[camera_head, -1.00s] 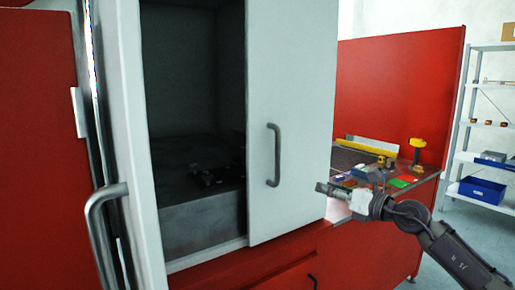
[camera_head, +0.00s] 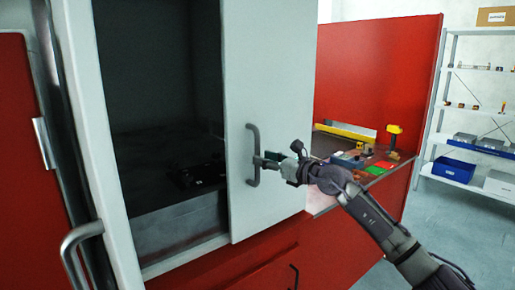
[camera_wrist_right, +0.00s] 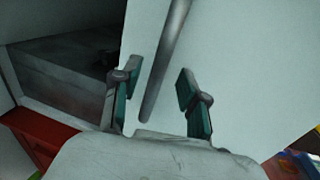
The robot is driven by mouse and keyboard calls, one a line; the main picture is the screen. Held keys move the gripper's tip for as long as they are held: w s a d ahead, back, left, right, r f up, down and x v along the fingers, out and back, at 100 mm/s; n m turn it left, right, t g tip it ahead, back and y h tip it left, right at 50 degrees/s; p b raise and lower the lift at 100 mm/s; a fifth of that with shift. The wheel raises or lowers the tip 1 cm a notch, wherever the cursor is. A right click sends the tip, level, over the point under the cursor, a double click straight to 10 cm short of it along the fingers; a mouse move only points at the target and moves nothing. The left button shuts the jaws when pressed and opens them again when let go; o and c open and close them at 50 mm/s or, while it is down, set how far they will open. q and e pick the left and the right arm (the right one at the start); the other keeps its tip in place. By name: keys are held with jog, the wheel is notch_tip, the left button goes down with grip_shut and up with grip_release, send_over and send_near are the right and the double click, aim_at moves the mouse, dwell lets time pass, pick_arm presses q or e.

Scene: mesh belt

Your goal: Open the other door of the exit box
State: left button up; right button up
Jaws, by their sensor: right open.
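The exit box has a white right door (camera_head: 270,90) with a grey bar handle (camera_head: 250,140). Whether this door is fully closed or slightly ajar I cannot tell. The left white door (camera_head: 97,130) stands open, with its handle (camera_head: 75,245) at the lower left. The dark box interior (camera_head: 160,90) shows between the doors. My right gripper (camera_head: 263,163) is at the right door's handle. In the right wrist view its open fingers (camera_wrist_right: 158,88) lie on either side of the handle bar (camera_wrist_right: 165,65), with gaps visible. My left gripper is out of view.
Right of the box is a bench (camera_head: 325,200) with coloured parts and a yellow tool (camera_head: 392,132), before a red panel (camera_head: 380,70). A shelf rack (camera_head: 436,110) with a blue bin (camera_head: 453,170) stands at the far right.

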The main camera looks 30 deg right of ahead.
aim_at(257, 179)
jog(key=x, duration=0.2)
jog(key=shift+w+p, duration=0.3)
jog(key=shift+w+a, duration=0.15)
jog(key=shift+w, duration=0.15)
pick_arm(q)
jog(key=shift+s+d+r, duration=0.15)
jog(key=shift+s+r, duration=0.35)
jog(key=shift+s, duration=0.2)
pick_arm(e)
jog(key=shift+w, duration=0.1)
grip_shut()
